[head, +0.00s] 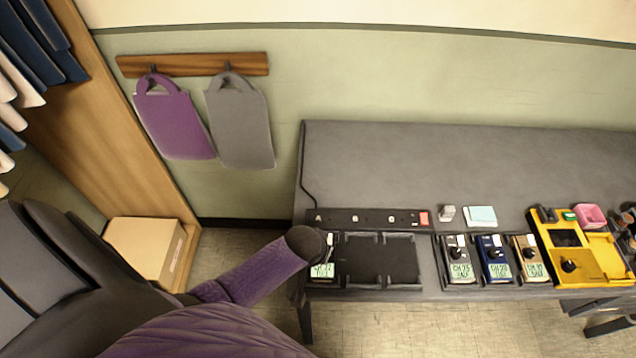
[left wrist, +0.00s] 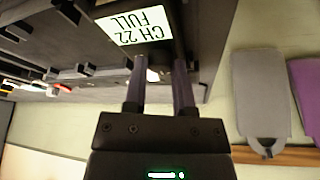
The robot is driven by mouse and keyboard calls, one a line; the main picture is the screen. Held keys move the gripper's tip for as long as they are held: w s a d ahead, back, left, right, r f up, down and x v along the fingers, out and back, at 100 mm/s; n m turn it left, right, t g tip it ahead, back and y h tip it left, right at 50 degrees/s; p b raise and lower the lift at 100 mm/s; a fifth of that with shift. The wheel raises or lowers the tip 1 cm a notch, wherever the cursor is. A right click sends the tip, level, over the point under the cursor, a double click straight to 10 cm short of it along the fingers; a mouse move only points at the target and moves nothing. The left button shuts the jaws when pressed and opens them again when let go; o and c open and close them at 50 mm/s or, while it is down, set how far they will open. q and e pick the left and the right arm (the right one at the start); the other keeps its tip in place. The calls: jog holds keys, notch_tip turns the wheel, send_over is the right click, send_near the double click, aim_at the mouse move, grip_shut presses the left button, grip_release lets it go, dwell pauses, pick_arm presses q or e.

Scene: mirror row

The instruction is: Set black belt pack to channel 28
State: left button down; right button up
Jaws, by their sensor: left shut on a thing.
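The black belt pack (head: 322,272) stands in the leftmost bay of the black charger tray (head: 375,287) at the table's left end. In the left wrist view, its lit display (left wrist: 137,25) reads CH 22 FULL, upside down. My left gripper (left wrist: 160,72) has its two fingers close together at the pack, just beside the display. It is shut on the pack's knob, which is mostly hidden between the fingers. In the head view, my dark wrist hides part of the pack and the fingers. My right gripper is in neither view.
Grey, blue and tan belt packs (head: 495,262) stand in a second charger on the right. The table's back half is clear.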

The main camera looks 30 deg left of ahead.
pick_arm(q)
jog(key=shift+m, duration=0.3)
jog(key=shift+a+m+h+p, duration=0.1)
jog(key=shift+m+h+p, duration=0.25)
jog(key=shift+m, duration=0.15)
jog(key=shift+m+h, duration=0.25)
jog(key=shift+m, duration=0.55)
jog(key=shift+a+m+h, duration=0.15)
jog(key=shift+m+h, duration=0.15)
jog(key=shift+m, duration=0.7)
jog(key=shift+f+m+h, duration=0.1)
jog(key=shift+m+h, duration=0.2)
jog(key=shift+m, duration=0.6)
jog(key=m+b, duration=0.1)
jog(key=m, duration=0.1)
jog(key=m+g+h+b, duration=0.1)
jog(key=m+b, duration=0.1)
jog(key=shift+w+a+f, duration=0.1)
jog(key=shift+w+a, duration=0.05)
jog(key=shift+w+m+g+h+b, duration=0.1)
jog(key=shift+m+g+h+b, duration=0.3)
jog(key=shift+m+b, duration=0.7)
jog(key=shift+m+g+h+b, duration=0.3)
jog(key=shift+m+g+b, duration=0.2)
jog(key=shift+m+b, duration=0.6)
jog(key=shift+m, duration=0.3)
jog(key=shift+r, duration=0.2)
